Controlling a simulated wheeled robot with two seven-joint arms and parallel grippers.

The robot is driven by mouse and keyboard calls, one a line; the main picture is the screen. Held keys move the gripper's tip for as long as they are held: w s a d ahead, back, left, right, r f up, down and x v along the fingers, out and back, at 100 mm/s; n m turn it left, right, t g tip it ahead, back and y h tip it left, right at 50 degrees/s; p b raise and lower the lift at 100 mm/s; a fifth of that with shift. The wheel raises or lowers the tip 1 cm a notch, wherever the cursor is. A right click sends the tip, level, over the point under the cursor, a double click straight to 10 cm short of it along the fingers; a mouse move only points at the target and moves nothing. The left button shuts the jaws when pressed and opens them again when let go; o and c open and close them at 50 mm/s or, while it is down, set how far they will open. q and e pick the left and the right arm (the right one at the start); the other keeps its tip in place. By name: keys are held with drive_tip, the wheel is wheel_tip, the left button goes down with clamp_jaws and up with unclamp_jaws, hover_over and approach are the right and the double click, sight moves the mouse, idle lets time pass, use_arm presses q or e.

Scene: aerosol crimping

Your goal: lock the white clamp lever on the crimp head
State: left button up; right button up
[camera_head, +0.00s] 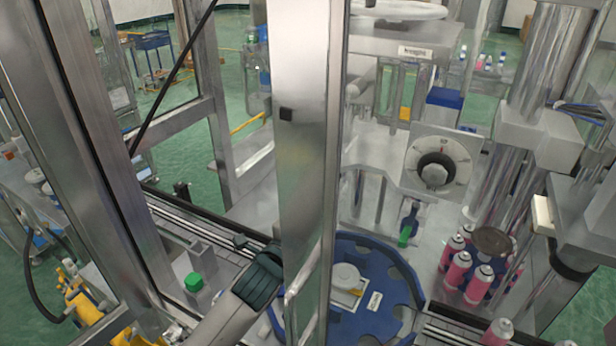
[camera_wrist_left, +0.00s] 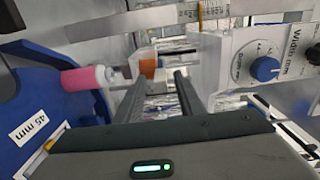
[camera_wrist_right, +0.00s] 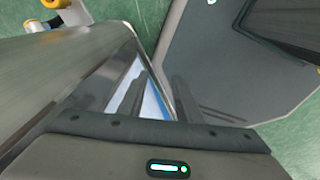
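A small off-white block (camera_head: 542,215) sits on the side of the grey machine head (camera_head: 585,225) at the right of the head view. It may be the clamp lever, but I cannot tell for sure. My left gripper shows in the left wrist view (camera_wrist_left: 160,85) with its two dark fingers apart and nothing clearly held. In the head view the left gripper is hidden. My right gripper (camera_wrist_right: 158,90) has its fingers apart and empty, beside a metal surface.
A broad metal post (camera_head: 305,130) blocks the middle of the head view. A blue notched wheel (camera_head: 350,320) stands behind it. Several pink cans (camera_head: 459,268) stand at the right. A dial (camera_head: 437,170) is on the machine. Green floor (camera_wrist_right: 145,20) shows in the right wrist view.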

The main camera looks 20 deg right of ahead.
use_arm(q)
drive_tip(key=shift+a+r, duration=0.1)
idle(0.4)
drive_tip(key=shift+s+a+r+p, duration=0.1)
drive_tip(key=shift+s+a+p, duration=0.35)
drive_tip(key=shift+p, duration=0.15)
drive_tip(key=p+v, duration=0.2)
drive_tip(key=v, duration=0.3)
drive_tip(key=shift+a, duration=0.1)
idle(0.3)
drive_tip(key=shift+s, duration=0.15)
